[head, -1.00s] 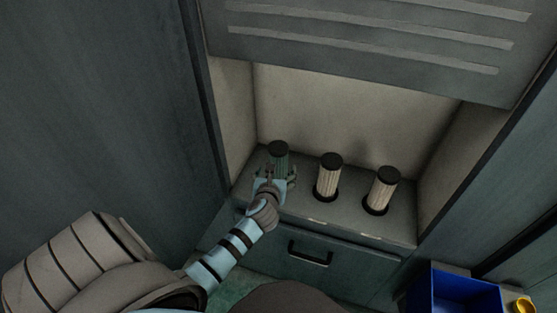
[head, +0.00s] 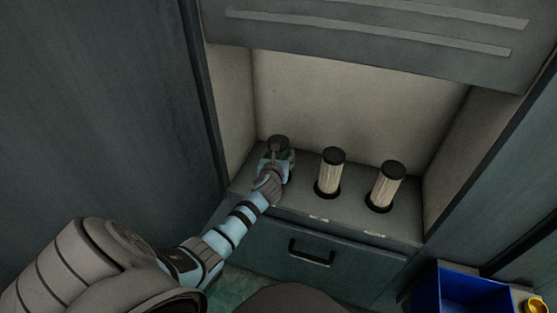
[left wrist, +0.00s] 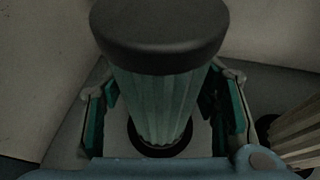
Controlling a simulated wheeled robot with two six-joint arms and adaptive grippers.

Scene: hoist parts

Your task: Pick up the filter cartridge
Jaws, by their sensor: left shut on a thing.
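Three filter cartridges with black caps stand in a row in round sockets on a grey shelf. The leftmost cartridge (head: 279,142) is greenish and pleated, and my left gripper (head: 277,160) is shut on it. In the left wrist view this same cartridge (left wrist: 158,100) is upright between the two finger pads, its lower end at a dark socket ring. The middle cartridge (head: 330,173) and the right cartridge (head: 385,187) are cream-coloured and untouched. My gripper hides most of the leftmost cartridge's body in the head view. My right gripper is not in view.
The shelf (head: 300,205) sits in a cabinet recess with side walls and a raised slatted panel (head: 380,40) above. A drawer with a handle (head: 311,253) is below. A blue bin (head: 470,295) and a yellow object (head: 537,307) are at lower right.

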